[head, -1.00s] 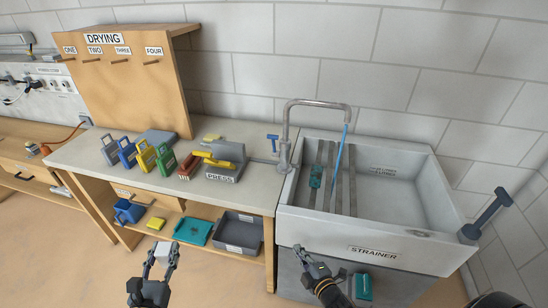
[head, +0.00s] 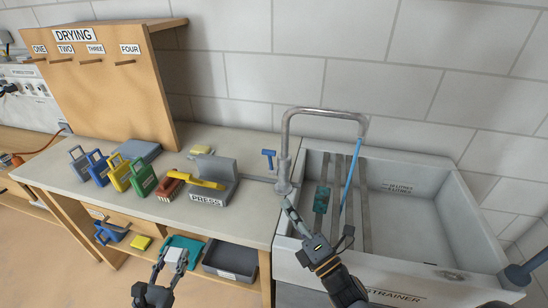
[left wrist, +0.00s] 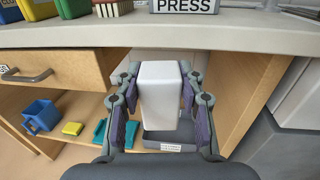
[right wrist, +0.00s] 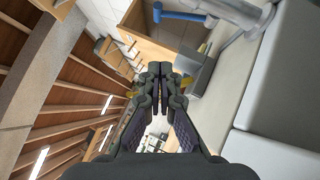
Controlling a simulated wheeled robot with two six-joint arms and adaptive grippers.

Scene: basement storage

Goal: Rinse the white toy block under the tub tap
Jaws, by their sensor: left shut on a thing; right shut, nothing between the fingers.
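The white toy block (head: 176,258) is in my left gripper (head: 173,256), low in front of the counter. The left wrist view shows the block (left wrist: 160,92) upright between both fingers. My right gripper (head: 289,203) is shut and empty, its tips close to the base of the metal tap (head: 284,165); I cannot tell whether they touch. The tap's blue handle (head: 268,156) stands left of the pipe and also shows in the right wrist view (right wrist: 180,15). A thin blue stream (head: 352,165) runs from the spout into the grey tub (head: 420,205).
Dark slats cross the tub's left side, with a teal object (head: 321,199) on them. The press (head: 215,190) with a yellow lever, a red brush (head: 170,186) and several coloured caddies stand on the counter (head: 240,220). A grey tray (head: 230,260) sits on the shelf below.

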